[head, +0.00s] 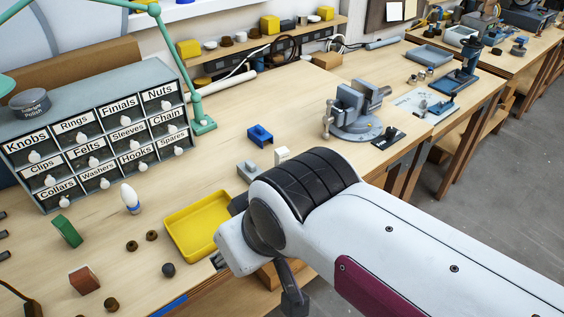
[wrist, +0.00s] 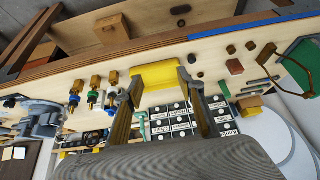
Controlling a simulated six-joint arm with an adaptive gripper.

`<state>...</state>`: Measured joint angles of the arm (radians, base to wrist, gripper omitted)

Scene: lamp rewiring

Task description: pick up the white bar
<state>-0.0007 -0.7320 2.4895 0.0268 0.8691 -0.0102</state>
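A longer white rod (head: 225,87) lies at the back of the bench; I cannot tell which of the two is the white bar. My gripper (wrist: 160,82) is open in the wrist view, its two fingers apart with nothing held between them. It hangs above the bench, with the yellow tray (wrist: 157,74) beyond the fingertips. In the head view my own arm hides most of the gripper.
The yellow tray also shows in the head view (head: 172,222). A labelled drawer cabinet (head: 100,150) stands at the left under a green lamp arm (head: 181,60). A grey vise (head: 352,112) stands behind the blocks. A white and blue bottle (head: 130,198) stands before the drawers.

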